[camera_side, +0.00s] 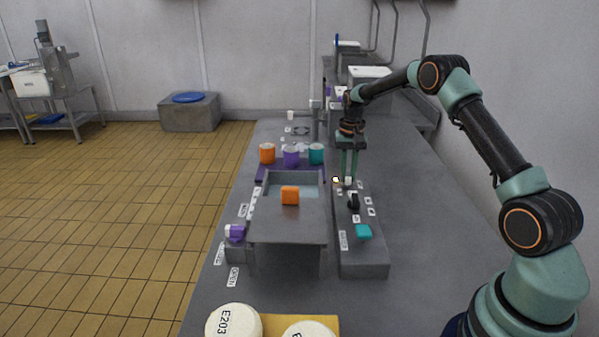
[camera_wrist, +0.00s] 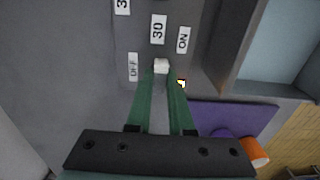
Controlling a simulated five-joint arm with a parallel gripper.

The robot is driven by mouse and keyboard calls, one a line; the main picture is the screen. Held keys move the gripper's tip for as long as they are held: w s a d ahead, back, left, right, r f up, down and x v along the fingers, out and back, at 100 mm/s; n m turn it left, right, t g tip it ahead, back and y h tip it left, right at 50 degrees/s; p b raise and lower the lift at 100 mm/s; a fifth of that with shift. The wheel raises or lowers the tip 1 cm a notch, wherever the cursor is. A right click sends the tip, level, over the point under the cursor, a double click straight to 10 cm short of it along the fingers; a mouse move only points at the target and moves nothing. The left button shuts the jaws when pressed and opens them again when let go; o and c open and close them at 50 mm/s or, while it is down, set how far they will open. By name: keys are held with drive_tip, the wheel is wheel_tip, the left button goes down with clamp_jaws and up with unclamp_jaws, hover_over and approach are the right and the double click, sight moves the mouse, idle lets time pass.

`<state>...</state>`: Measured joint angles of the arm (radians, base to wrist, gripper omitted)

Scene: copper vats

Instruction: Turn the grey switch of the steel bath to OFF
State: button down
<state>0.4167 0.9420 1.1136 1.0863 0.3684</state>
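The steel bath (camera_side: 272,230) stands on the bench, with its control panel (camera_side: 372,255) along its right side. In the wrist view the small pale grey switch (camera_wrist: 161,65) sits between an OFF label (camera_wrist: 133,67) on the left and an ON label (camera_wrist: 183,39) on the upper right. Which way it points is hard to tell. My gripper (camera_side: 348,180) reaches straight down over the far end of the panel. In the wrist view its green fingers (camera_wrist: 163,76) are apart, with the tips at the switch's two sides; contact cannot be made out.
A small yellow-red lamp (camera_wrist: 181,84) shows beside the right finger. A black knob (camera_side: 353,202) and a teal block (camera_side: 363,232) are nearer on the panel. An orange block (camera_side: 290,195) is at the bath. Orange, purple (camera_side: 291,157) and teal containers stand behind it.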

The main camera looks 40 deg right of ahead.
drive_tip(key=shift+n, duration=0.3)
drive_tip(key=n, duration=0.3)
drive_tip(key=shift+r+n, duration=0.1)
drive_tip(key=shift+n, duration=0.3)
drive_tip(key=n, duration=0.4)
drive_tip(key=shift+n, duration=0.3)
drive_tip(key=n, duration=0.4)
drive_tip(key=shift+n, duration=2.5)
drive_tip(key=shift+w+r, duration=0.1)
drive_tip(key=c, duration=0.8)
unclamp_jaws()
